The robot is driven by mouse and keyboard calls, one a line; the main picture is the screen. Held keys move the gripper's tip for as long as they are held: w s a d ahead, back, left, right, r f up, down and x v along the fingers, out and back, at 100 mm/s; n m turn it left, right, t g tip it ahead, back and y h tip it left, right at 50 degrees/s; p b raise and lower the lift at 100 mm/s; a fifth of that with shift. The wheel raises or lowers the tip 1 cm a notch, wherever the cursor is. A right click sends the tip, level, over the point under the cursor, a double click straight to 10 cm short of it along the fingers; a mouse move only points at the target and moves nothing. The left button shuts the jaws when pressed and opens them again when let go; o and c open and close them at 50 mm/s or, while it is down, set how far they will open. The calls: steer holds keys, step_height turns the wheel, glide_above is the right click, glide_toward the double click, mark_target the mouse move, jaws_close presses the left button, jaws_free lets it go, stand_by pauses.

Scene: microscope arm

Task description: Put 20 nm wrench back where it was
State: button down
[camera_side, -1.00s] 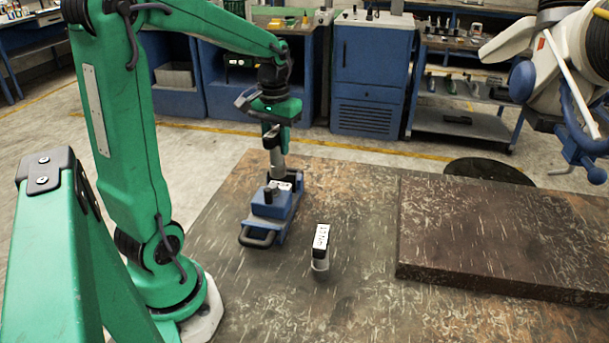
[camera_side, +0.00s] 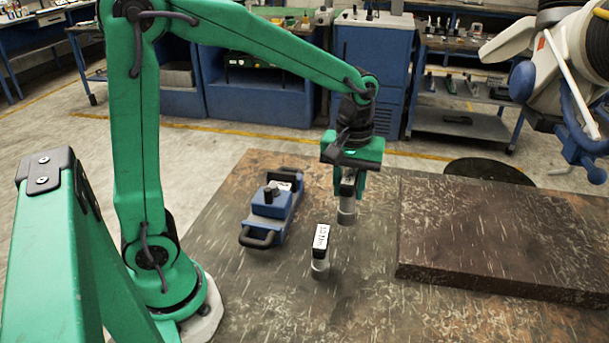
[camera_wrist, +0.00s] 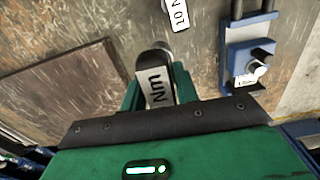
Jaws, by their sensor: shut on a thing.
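My gripper (camera_side: 347,192) is shut on a wrench piece with a silver cylindrical end (camera_side: 346,213), held upright over the table to the right of a blue device. In the wrist view the held wrench (camera_wrist: 155,92) shows a white label reading "Nm"; its number is hidden. I cannot tell whether its lower end touches the table. A second wrench piece (camera_side: 320,250), with black and white top and silver base, stands on the table nearer the camera. Its label in the wrist view (camera_wrist: 179,13) starts with "10 N".
The blue device (camera_side: 270,212) with a black front handle lies on the table to the left; it also shows in the wrist view (camera_wrist: 250,58). A raised dark slab (camera_side: 500,235) fills the right side. A white and blue machine (camera_side: 565,80) hangs at upper right. The front tabletop is clear.

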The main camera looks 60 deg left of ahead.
steer(key=d, duration=0.3)
steer(key=shift+s+d+f, duration=0.1)
steer(key=shift+d+f, duration=0.05)
steer(key=shift+d, duration=0.15)
steer(key=shift+a, duration=0.1)
steer(key=shift+w+a+f, duration=0.9)
steer(key=shift+a+f, duration=0.8)
steer(key=shift+f, duration=0.15)
steer(key=shift+w+a+f, duration=0.85)
steer(key=shift+a+f, duration=0.9)
steer(key=shift+f, duration=0.05)
steer(key=shift+w+a+f, duration=0.9)
steer(key=shift+a+f, duration=0.8)
steer(key=shift+f, duration=0.15)
steer(key=shift+f, duration=0.15)
steer(key=c, duration=1.1)
jaws_free()
steer(key=shift+o, duration=0.2)
